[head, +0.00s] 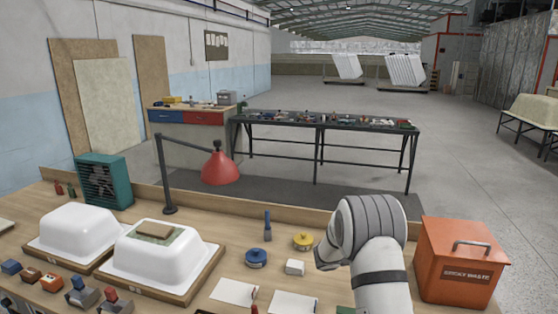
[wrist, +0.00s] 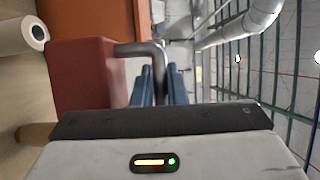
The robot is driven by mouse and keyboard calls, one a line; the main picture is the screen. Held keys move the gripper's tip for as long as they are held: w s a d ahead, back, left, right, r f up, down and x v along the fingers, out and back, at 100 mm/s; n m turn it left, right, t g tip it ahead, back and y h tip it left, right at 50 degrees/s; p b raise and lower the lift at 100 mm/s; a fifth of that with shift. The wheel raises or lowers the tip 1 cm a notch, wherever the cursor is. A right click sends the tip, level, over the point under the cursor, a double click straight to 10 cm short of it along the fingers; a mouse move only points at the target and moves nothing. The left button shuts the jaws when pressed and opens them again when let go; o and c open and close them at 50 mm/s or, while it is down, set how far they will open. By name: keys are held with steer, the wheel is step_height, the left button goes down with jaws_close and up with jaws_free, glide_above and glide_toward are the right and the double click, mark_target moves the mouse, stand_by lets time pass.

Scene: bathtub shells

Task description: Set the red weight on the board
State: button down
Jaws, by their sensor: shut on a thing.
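In the wrist view the red weight (wrist: 85,82) is a red block with a grey metal handle (wrist: 143,50). My gripper (wrist: 160,72) has its blue-grey fingers closed on that handle. The block is left of the fingers. In the head view my arm hides the gripper and the weight. A small tan board (head: 157,229) lies on a green patch on top of the right-hand white tub shell (head: 150,262), at the left of the bench. My arm is well to the right of it.
A red lamp (head: 220,168) on a dark stand rises behind the shells, near the board. A teal fan box (head: 104,181) stands at the back left. An orange waste bin (head: 460,262) stands right.

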step_height(320, 180, up, 2)
steer(key=shift+r+p, duration=0.2)
steer(key=shift+p, duration=0.1)
steer(key=shift+a+f, duration=0.1)
steer(key=shift+f, duration=0.15)
steer(key=shift+a+f+n+t+b, duration=0.1)
steer(key=shift+a+n+t+b, duration=0.3)
steer(key=shift+t, duration=0.2)
steer(key=s+a+f+n+t+y+b, duration=0.1)
steer(key=s+a+f+n+t+y, duration=0.2)
steer(key=a+n+t+y, duration=0.3)
steer(key=s+a+f+n+t+y+b, duration=0.2)
steer(key=a+n+t+y, duration=0.4)
steer(key=a, duration=0.6)
steer(key=shift+s+f+t, duration=0.7)
steer(key=shift+s+f, duration=0.2)
steer(key=shift+s, duration=0.05)
steer(key=shift+a, duration=0.1)
